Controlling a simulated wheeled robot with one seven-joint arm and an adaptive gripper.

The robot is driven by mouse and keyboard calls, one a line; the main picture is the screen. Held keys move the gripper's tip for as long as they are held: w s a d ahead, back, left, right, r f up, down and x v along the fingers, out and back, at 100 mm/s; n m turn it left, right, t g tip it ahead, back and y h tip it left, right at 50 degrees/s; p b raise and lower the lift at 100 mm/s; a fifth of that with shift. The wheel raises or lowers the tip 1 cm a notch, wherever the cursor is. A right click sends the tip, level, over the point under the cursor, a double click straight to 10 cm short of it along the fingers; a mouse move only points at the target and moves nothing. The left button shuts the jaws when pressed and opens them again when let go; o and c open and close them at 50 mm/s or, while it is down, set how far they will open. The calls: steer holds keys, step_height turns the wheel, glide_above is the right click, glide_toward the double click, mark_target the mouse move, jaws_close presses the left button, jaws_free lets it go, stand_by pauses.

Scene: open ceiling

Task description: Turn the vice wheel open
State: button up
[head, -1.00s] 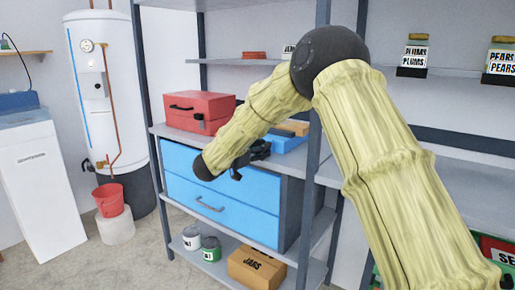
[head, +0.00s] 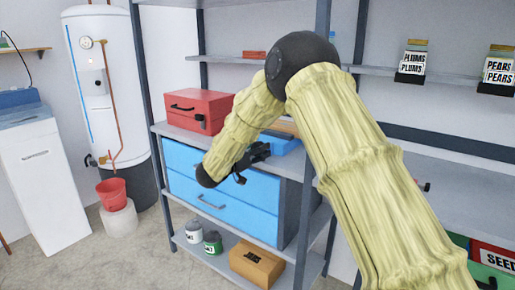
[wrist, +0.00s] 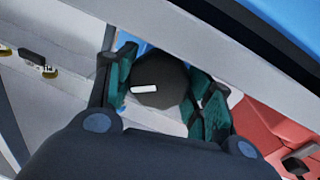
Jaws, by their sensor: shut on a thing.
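The vice wheel shows in the wrist view as a dark round knob (wrist: 165,98) with a white mark. My gripper (wrist: 166,76) has its two green-padded fingers on either side of it, shut on it. A patch of blue, perhaps the vice body, shows behind the knob. In the head view my gripper (head: 256,154) is at the shelf edge above the blue drawers, beside a blue object (head: 281,142) that may be the vice. My forearm and gripper hide the wheel there.
A red toolbox (head: 199,110) stands on the same shelf, left of my gripper. Blue drawers (head: 222,195) are below. Cans (head: 212,243) and a cardboard box (head: 256,262) sit on the bottom shelf. A shelf post (head: 306,200) stands close to my arm. The floor in front is clear.

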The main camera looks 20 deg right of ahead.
steer(key=o, duration=1)
steer(key=shift+o, duration=0.2)
steer(key=v, duration=1.2)
